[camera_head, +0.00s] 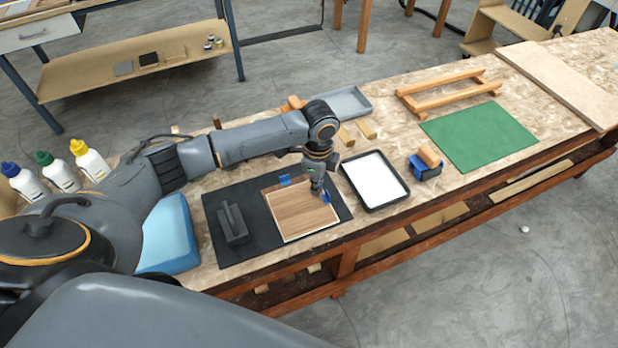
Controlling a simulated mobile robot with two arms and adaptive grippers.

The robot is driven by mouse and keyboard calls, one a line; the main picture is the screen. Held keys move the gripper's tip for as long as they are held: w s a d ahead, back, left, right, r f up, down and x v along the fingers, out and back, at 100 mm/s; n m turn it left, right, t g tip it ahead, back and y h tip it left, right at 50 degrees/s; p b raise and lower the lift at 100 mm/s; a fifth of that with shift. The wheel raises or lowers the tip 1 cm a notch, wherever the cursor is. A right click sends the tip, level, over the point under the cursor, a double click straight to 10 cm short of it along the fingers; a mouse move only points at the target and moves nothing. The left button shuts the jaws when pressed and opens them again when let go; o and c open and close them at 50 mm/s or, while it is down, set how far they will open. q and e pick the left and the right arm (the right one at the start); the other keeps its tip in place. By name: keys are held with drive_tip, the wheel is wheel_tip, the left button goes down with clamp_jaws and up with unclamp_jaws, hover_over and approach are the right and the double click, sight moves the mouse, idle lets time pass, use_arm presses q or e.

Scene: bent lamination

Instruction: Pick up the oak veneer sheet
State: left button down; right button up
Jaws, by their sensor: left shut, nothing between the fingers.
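The oak veneer sheet (298,212) is a light brown wood-grained square lying on a black mat (222,252) on the workbench. Blue bits of tape show at its upper edge and near its right corner. My left arm reaches over from the left. My left gripper (319,192) points down at the upper right part of the sheet. It is shut with nothing visible held, and I cannot tell whether its tips touch the sheet. My right gripper is not in view.
A grey block-like tool (233,224) lies on the mat left of the sheet. A white-filled black tray (376,184) is close on the right, with a blue holder (425,170) and a green mat (478,137) beyond. Glue bottles (90,160) and a blue block (168,236) are at left.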

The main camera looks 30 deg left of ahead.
sight(336, 199)
use_arm(q)
drive_tip(key=shift+d, duration=0.1)
drive_tip(key=d+p, duration=0.1)
drive_tip(key=d, duration=0.2)
drive_tip(key=d+p, duration=0.1)
drive_tip(key=d, duration=0.1)
drive_tip(key=shift+w+r+p, duration=0.15)
drive_tip(key=shift+w+p, duration=0.1)
drive_tip(key=shift+p, duration=0.05)
drive_tip(key=shift+d, duration=0.15)
